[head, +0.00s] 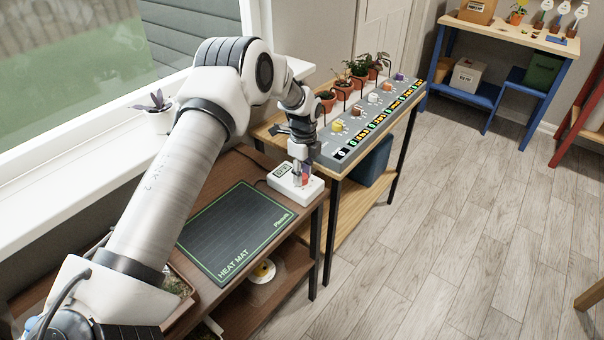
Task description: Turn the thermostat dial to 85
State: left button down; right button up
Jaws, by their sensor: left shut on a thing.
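The thermostat (314,190) is a small white box at the far right corner of the brown table. Its small display (281,171) faces up, but the digits are too small to read. My left gripper (304,181) points down over the box and is shut on the dial, which shows as a small reddish spot between the fingers. The fingers hide most of the dial and any marks around it. My right gripper is not in the view.
A dark heat mat (235,230) lies on the table beside the thermostat. A potted plant (159,115) stands on the windowsill at left. The floor at right is mostly clear.

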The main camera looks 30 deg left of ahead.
aim_at(304, 175)
pick_arm(q)
jog(key=shift+s+d+f+m, duration=0.1)
jog(key=shift+f+m, duration=0.05)
jog(key=shift+m, duration=0.45)
jog(key=shift+s+f+m, duration=0.1)
jog(key=shift+m, duration=0.5)
jog(key=c, duration=0.8)
grip_release()
jog(key=shift+w, duration=0.1)
jog(key=shift+w+r, duration=0.1)
jog(key=shift+r, duration=0.1)
jog(key=shift+r, duration=0.35)
jog(key=r, duration=1.1)
jog(key=shift+w, duration=0.25)
